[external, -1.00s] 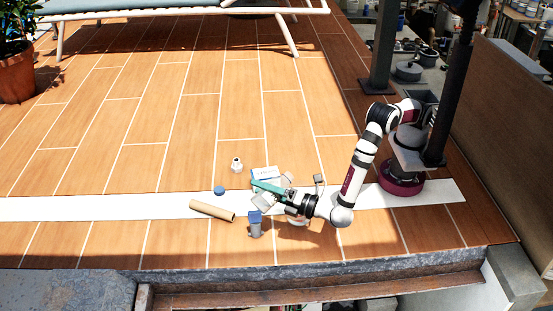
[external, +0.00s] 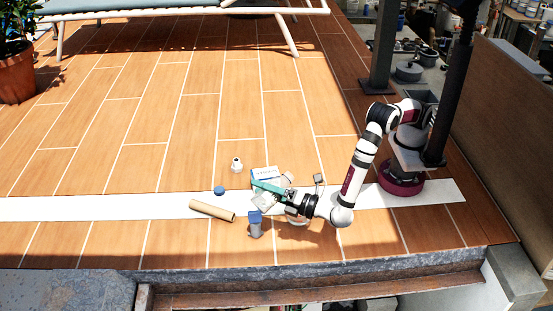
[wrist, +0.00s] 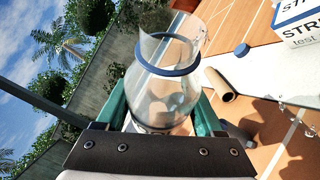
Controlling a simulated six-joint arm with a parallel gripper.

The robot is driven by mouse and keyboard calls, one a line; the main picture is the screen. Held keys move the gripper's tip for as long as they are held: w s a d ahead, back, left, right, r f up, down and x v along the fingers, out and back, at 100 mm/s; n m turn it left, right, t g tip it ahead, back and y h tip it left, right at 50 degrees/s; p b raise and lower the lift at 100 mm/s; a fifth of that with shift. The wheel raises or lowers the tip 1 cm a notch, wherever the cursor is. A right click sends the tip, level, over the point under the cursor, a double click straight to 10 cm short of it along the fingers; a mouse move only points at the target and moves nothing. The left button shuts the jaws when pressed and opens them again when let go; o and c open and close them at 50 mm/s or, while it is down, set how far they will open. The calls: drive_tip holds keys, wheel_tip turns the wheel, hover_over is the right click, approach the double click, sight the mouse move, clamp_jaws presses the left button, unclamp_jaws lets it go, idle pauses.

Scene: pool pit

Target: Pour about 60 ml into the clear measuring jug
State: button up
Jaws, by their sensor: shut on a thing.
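My gripper (external: 268,188), with green fingers, is shut on a clear flared vessel (wrist: 165,85) with a dark blue ring near its mouth. In the wrist view the vessel sits between the fingers, mouth away from the palm. In the external view it is a small, greyish clear shape (external: 262,201) beside the fingers, held over the white strip and apparently tilted. I cannot make out the liquid level or any flow. A clear rounded shape (external: 298,221) shows partly behind my wrist; I cannot tell whether it is the measuring jug.
A grey container with a blue top (external: 255,224) stands just in front of my gripper. A cardboard tube (external: 212,210) and blue disc (external: 219,190) lie to the left. A test-strip box (external: 265,173) and white bottle (external: 237,165) stand behind. The tiled floor farther left is clear.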

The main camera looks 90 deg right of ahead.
idle(0.7)
drive_tip(key=n, duration=0.1)
drive_tip(key=f+n+g, duration=0.1)
drive_tip(key=n, duration=0.1)
drive_tip(key=s+n+g+y, duration=0.1)
drive_tip(key=shift+d+f+n, duration=0.25)
drive_tip(key=shift+d+n, duration=0.15)
drive_tip(key=shift+w+a+n+g, duration=0.1)
drive_tip(key=shift+n+g, duration=0.5)
drive_tip(key=shift+n, duration=0.1)
drive_tip(key=shift+w+r+n+g, duration=0.1)
drive_tip(key=shift+r+n+g, duration=0.3)
drive_tip(key=shift+n, duration=0.1)
drive_tip(key=shift+w+n+g, duration=0.1)
drive_tip(key=shift+n+g, duration=0.3)
drive_tip(key=shift+n, duration=0.1)
drive_tip(key=shift+f+n+g+h, duration=0.3)
drive_tip(key=shift+n+g+h, duration=0.1)
drive_tip(key=shift+n+g, duration=0.5)
idle(0.4)
